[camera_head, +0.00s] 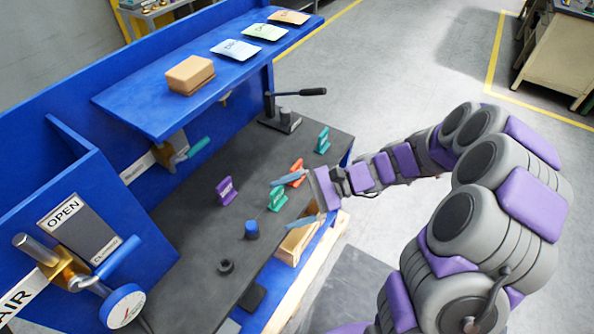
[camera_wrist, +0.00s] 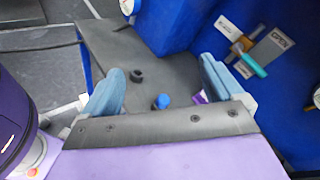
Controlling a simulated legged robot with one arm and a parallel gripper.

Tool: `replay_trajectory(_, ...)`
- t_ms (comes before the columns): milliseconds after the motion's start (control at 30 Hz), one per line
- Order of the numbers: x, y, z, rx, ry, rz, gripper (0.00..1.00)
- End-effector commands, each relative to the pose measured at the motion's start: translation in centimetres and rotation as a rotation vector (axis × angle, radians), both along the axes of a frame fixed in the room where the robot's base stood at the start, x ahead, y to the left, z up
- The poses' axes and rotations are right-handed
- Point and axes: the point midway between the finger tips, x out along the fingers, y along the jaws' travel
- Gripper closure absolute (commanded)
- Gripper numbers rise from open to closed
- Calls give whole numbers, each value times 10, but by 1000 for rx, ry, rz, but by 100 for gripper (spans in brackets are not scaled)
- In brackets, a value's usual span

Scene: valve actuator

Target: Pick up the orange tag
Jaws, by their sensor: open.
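The orange tag (camera_head: 297,170) stands on the dark bench top in the head view, just behind my gripper's upper finger, which covers part of its lower side. My gripper (camera_head: 296,199) is open, its two blue-grey fingers spread wide and nothing visible held between them. A green tag (camera_head: 277,199) shows between the fingers in the head view. In the wrist view the open gripper (camera_wrist: 162,70) also shows, but I cannot see the orange tag there.
A purple tag (camera_head: 227,191) and a teal tag (camera_head: 322,140) stand on the bench top (camera_head: 190,220). A blue-topped cylinder (camera_head: 251,230) and a dark ring (camera_head: 226,267) are nearer the front. A lever device (camera_head: 284,118) stands at the back. A blue shelf (camera_head: 150,110) overhangs the left side.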

Motion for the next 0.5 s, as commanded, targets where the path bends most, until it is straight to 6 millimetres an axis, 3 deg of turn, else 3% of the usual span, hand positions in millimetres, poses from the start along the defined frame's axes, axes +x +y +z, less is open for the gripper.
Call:
replay_trajectory(267,75,-26,-34,165,197,-291,6)
replay_trajectory(500,125,-77,-88,276,356,-559,6)
